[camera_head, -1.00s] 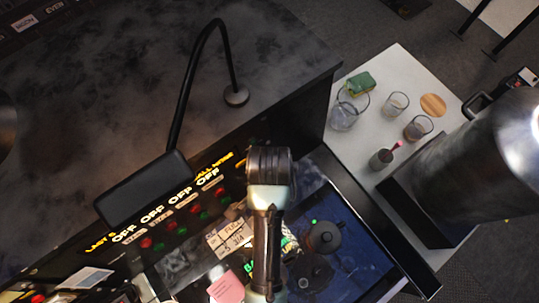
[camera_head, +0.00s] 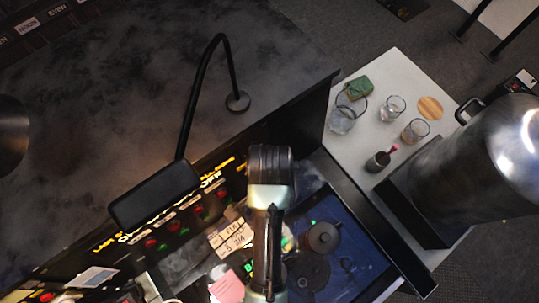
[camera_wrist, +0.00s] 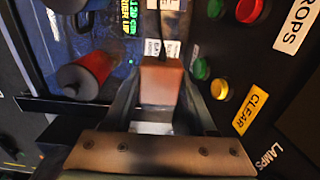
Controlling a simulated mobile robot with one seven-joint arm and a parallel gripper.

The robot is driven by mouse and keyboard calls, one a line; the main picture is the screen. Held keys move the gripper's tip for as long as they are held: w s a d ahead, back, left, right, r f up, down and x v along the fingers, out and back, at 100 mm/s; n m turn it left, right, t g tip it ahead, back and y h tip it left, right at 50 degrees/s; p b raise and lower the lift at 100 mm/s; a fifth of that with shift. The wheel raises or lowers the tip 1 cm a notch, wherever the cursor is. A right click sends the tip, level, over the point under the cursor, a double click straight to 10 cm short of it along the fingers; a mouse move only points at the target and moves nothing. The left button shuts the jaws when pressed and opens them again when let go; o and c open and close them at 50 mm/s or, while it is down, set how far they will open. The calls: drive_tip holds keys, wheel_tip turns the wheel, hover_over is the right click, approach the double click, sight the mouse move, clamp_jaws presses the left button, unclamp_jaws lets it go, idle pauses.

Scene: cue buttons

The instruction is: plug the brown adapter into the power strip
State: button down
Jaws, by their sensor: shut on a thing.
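The brown adapter (camera_wrist: 160,82) is a small blocky piece in the middle of the wrist view. My gripper (camera_wrist: 160,100) is shut on it, with one dark finger along each side. The adapter's far end points up the picture, towards small white labels (camera_wrist: 162,47) on the panel. I cannot tell whether it touches anything there. I cannot make out the power strip for certain in either view. In the head view my arm hides the adapter and the area under it.
A dark console with lit labels and a red button (camera_wrist: 250,10) lies right of the adapter. A red cylinder (camera_wrist: 90,70) stands left. A black lamp (camera_head: 155,195) with a bent neck overhangs the console. A white side table (camera_head: 400,65) holds glasses and a green item (camera_head: 358,87).

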drive_tip(key=shift+r+p, duration=1.25)
drive_tip(key=shift+p, duration=0.1)
drive_tip(key=shift+f, duration=0.2)
